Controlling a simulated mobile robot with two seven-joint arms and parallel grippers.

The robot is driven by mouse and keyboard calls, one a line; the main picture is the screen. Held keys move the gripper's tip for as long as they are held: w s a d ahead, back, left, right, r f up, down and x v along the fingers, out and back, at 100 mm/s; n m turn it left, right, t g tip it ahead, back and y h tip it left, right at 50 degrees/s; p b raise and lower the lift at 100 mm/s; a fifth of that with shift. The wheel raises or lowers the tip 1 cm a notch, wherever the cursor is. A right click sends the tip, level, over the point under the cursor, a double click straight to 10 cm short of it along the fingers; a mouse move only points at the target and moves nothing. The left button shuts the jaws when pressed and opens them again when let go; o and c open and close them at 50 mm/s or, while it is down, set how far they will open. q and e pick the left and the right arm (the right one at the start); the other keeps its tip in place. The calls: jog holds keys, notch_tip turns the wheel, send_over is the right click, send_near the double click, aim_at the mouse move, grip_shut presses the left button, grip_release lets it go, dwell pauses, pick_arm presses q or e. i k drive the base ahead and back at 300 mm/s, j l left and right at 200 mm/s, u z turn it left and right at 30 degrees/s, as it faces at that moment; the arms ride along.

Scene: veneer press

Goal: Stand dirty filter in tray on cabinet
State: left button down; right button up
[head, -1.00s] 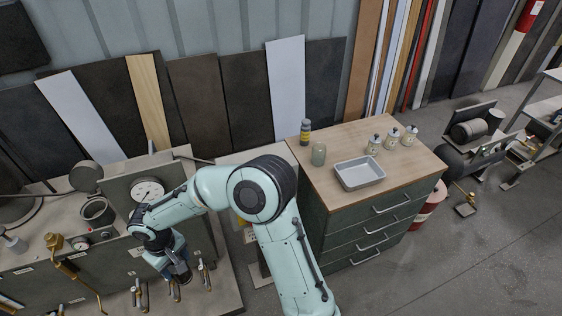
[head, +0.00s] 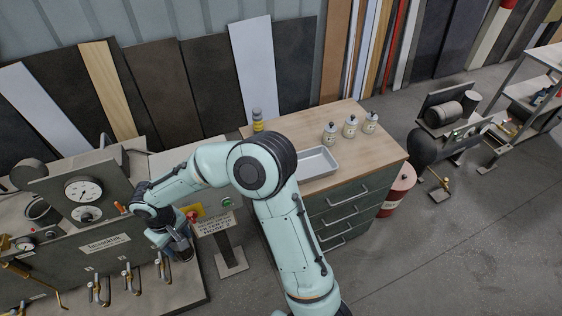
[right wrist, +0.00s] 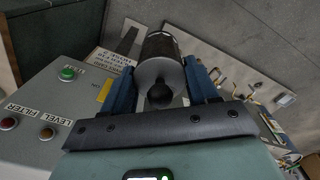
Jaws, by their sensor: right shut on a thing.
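The filter (right wrist: 160,80) is a cylinder with a pale grey end, a dark side and a black knob. In the right wrist view it sits between the two blue fingers of my right gripper (right wrist: 161,72), which is shut on it. In the head view my right gripper (head: 180,246) is low beside the press front, left of the cabinet; the filter there is mostly hidden. The grey tray (head: 318,161) lies on the wooden top of the cabinet (head: 345,205); its left part is hidden behind my arm. No filter shows in its visible part. My left gripper is not in view.
A grey-yellow bottle (head: 257,120) is at the cabinet's back left. The press (head: 100,240) with gauges and valves is at left. A sign and button post (head: 228,245) stands between press and cabinet.

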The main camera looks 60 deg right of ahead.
aim_at(310, 169)
jog(key=k+l, duration=0.1)
jog(key=l, duration=0.2)
jog(key=k+l, duration=0.1)
jog(key=l, duration=0.15)
jog(key=k+l, duration=0.15)
jog(key=l, duration=0.15)
jog(key=l+z, duration=0.1)
jog(key=l, duration=0.8)
jog(key=i+l, duration=0.1)
jog(key=l, duration=0.5)
